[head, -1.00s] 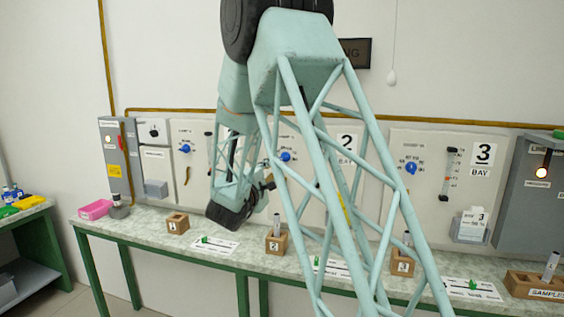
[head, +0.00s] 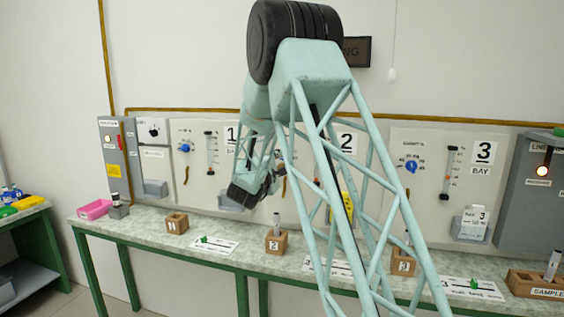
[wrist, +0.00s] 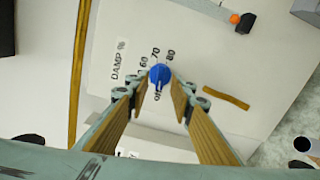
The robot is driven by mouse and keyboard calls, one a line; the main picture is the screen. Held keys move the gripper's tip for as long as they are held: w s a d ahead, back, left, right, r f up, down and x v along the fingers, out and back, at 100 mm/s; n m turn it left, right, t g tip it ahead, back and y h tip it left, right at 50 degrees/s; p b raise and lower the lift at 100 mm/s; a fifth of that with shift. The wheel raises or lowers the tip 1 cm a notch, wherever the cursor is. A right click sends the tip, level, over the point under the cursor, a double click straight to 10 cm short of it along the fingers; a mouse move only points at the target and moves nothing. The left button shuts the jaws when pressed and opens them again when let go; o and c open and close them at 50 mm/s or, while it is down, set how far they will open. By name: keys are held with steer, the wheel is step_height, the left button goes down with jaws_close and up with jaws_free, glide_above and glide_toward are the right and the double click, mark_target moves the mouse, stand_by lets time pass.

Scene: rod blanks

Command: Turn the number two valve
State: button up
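A blue valve knob (wrist: 160,75) with a pale pointer line is in the wrist view, on a white panel marked "DAMP %" with 60, 70 and 80 around it. My gripper (wrist: 161,82) is open, its two tan-padded fingertips on either side of the knob's lower part. I cannot tell whether they touch it. In the head view my gripper (head: 274,180) is in front of the panel left of the "2" sign (head: 346,142). My arm hides the bay 2 knob there.
Other blue knobs show on the bay 1 panel (head: 185,147) and bay 3 panel (head: 411,166). A bench (head: 150,227) below holds wooden blocks (head: 276,242) with rods, and cards. A brown strip (wrist: 226,96) lies on the panel beside the knob.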

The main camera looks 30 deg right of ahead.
steer(key=shift+x, duration=1.15)
jaws_close()
